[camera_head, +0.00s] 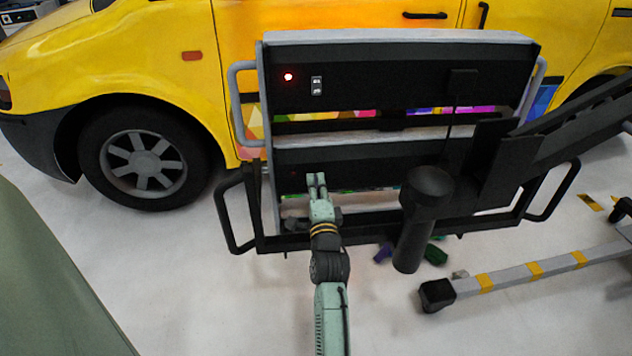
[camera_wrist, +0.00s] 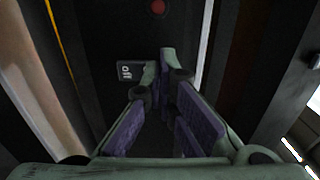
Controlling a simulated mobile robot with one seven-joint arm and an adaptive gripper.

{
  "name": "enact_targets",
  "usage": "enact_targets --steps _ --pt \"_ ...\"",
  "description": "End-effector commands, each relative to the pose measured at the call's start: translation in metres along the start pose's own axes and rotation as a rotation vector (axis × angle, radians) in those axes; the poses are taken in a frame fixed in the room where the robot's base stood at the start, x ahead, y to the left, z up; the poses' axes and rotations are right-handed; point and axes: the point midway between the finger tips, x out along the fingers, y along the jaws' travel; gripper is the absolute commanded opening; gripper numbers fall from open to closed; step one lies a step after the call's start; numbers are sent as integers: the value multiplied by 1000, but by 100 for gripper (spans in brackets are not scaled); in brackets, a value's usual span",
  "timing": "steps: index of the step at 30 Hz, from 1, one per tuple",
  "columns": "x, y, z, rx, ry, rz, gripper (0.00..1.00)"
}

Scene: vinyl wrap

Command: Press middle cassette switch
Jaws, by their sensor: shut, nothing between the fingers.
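The rack of black cassettes stands in front of the yellow van. The upper cassette (camera_head: 400,85) has a lit red light (camera_head: 288,77) and a white-marked switch (camera_head: 316,86). The cassette below it (camera_head: 380,160) has a small dim red light (camera_head: 294,173); my gripper hides its switch in the head view. My gripper (camera_head: 316,178) is shut and empty in front of that lower panel. In the wrist view, the fingertips (camera_wrist: 162,54) are beside the switch plate (camera_wrist: 128,71), which is partly covered by one finger. A dark red light (camera_wrist: 157,7) shows beyond them. Contact with the panel cannot be told.
A black cylinder (camera_head: 412,235) on an arm-like stand is right of my arm. Black handles (camera_head: 232,215) stick out from the rack's sides. A grey bar with yellow bands (camera_head: 540,268) lies low at right. Open floor (camera_head: 190,270) is at left.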

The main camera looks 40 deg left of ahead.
Motion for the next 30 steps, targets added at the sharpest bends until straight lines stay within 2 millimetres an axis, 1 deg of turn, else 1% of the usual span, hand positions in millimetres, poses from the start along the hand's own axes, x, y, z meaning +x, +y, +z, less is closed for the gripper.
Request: enact_targets --steps 9,16,20,21,22,30 --pt "0 0 0 -1 0 1 0" --pt "7 -10 0 -2 -1 47 0" --pt "11 -12 0 -1 0 92 0" --pt "10 -4 0 -1 0 97 0" --pt "9 -2 0 -1 0 95 0" --pt "10 -3 0 -1 0 93 0"
